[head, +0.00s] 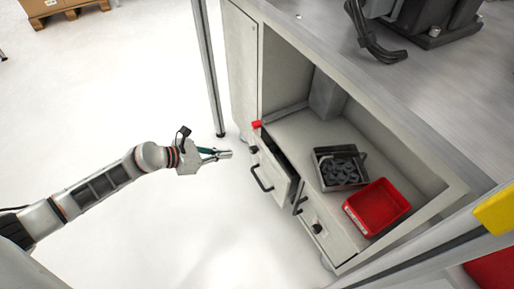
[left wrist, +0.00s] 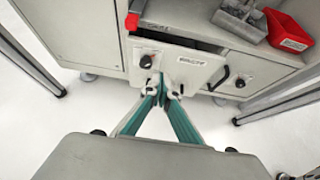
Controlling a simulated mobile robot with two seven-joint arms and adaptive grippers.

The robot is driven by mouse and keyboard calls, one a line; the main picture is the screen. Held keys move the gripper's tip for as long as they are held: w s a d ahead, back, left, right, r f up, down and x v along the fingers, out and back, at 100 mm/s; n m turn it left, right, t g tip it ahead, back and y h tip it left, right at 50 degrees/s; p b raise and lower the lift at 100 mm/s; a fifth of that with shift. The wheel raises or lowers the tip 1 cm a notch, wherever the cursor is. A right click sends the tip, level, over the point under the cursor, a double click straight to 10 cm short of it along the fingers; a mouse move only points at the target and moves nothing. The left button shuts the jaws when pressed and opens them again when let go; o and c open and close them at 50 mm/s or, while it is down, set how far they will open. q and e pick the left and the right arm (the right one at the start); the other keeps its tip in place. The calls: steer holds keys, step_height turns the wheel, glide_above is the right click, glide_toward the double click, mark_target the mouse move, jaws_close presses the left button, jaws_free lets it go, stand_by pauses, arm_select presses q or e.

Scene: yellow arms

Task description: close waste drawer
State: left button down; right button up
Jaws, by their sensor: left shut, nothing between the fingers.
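The waste drawer (head: 279,175) is pulled partly out of the grey cabinet, with a dark gap above its front. Its labelled front (left wrist: 190,66) fills the middle of the left wrist view, with the dark opening behind it. A black bar handle (head: 260,179) is on the front. My left gripper (head: 229,154) is shut and empty, left of the drawer front in the head view with floor visible between them. In the left wrist view its fingertips (left wrist: 163,88) overlap the front's lower left part; contact cannot be told. My right gripper is not in view.
A second drawer (head: 326,227) beside it looks shut. On the cabinet shelf stand a grey bin (head: 341,168) of dark parts and a red bin (head: 377,207). A small red block (head: 256,124) sits by the drawer opening. A metal post (head: 207,70) stands behind; floor on the left is clear.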

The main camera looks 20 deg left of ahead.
mark_target(262, 148)
arm_select(q)
steer(key=b+x, duration=0.1)
steer(key=x, duration=0.2)
steer(key=b+x, duration=0.1)
steer(key=x, duration=0.3)
steer(key=b+x, duration=0.1)
steer(key=x, duration=0.2)
steer(key=shift+w+d+r, duration=0.25)
steer(key=shift+w+d, duration=0.05)
steer(key=shift+d, duration=0.05)
steer(key=shift+w+d+r, duration=0.15)
steer(key=shift+w+d, duration=0.25)
steer(key=shift+w, duration=0.2)
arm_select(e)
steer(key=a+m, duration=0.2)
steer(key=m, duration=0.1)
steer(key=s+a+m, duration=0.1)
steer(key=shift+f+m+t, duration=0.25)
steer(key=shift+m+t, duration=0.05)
